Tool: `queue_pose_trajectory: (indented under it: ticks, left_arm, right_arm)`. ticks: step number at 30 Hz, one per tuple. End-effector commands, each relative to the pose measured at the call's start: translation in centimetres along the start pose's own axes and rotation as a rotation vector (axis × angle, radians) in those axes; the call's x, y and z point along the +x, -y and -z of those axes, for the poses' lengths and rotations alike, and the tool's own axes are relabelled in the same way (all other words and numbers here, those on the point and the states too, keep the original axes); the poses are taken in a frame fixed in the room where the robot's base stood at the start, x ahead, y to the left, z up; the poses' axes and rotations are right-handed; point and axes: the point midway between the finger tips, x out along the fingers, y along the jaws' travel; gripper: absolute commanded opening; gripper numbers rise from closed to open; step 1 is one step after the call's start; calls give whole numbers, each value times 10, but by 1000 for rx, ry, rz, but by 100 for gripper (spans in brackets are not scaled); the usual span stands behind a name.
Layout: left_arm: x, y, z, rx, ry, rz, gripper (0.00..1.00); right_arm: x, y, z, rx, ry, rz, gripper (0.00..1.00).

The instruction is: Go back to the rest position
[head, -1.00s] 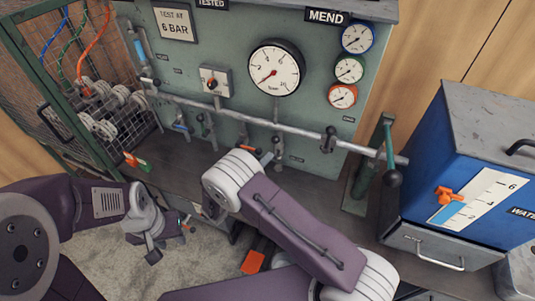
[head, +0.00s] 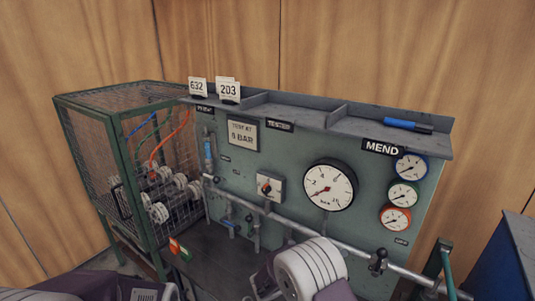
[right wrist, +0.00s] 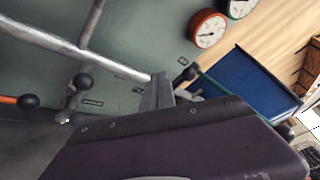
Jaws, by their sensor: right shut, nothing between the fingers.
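My right gripper (right wrist: 158,92) is shut and empty in the right wrist view, in front of the green test panel and close to the horizontal grey pipe (right wrist: 115,66). In the head view my right arm rises at the bottom centre, and its pale ribbed joint hides much of the gripper there. Only part of my left arm shows at the bottom left of the head view. My left gripper is below the picture edge.
The test panel (head: 285,158) stands ahead with a large gauge (head: 329,186), several levers and a pipe (head: 295,222) along its front. A wire cage (head: 88,150) stands at left. A blue tank (head: 497,262) stands at right. The shelf holds number cards (head: 228,90) and a blue marker (head: 407,126).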

Motion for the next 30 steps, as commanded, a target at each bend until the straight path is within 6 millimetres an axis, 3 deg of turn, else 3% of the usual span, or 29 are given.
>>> queue_pose_trajectory:
  ticks: [1, 3, 5, 7, 9, 10, 12, 15, 18, 21, 30]
  left_arm:
    - [-9, 0, 1, 0, 0, 0, 36]
    - [-15, 0, 2, 0, 0, 0, 36]
    - [-20, 0, 2, 0, 0, 0, 36]
    - [-25, 0, 3, 0, 0, 0, 36]
    - [-28, -1, 3, 0, 0, 0, 36]
    - [-29, -1, 3, 0, 0, 0, 36]
    - [-29, -1, 3, 0, 0, 0, 36]
    - [-27, 0, 3, 0, 0, 0, 36]
    - [-28, 0, 3, 0, 0, 0, 36]
    - [-28, 0, 3, 0, 0, 0, 36]
    - [-28, 0, 3, 0, 0, 0, 36]
  right_arm:
    - [20, 48, 10, 78, -128, 28, 0]
    - [35, 98, 52, 253, -358, 41, 0]
    - [30, 128, 98, 477, -582, 54, 0]
    - [3, 144, 148, 809, -855, 92, 0]
    - [-38, 141, 182, 1185, -1124, 179, 0]
    - [-57, 135, 190, 1341, -1228, 230, 0]
    - [-94, 115, 197, 1673, -1440, 379, 0]
    - [-130, 85, 196, 2027, -1658, 666, 0]
    - [-136, 68, 182, 2261, -1749, 888, 0]
    - [-133, 64, 173, 2359, -1760, 967, 0]
    - [-133, 64, 174, 2369, -1756, 991, 0]
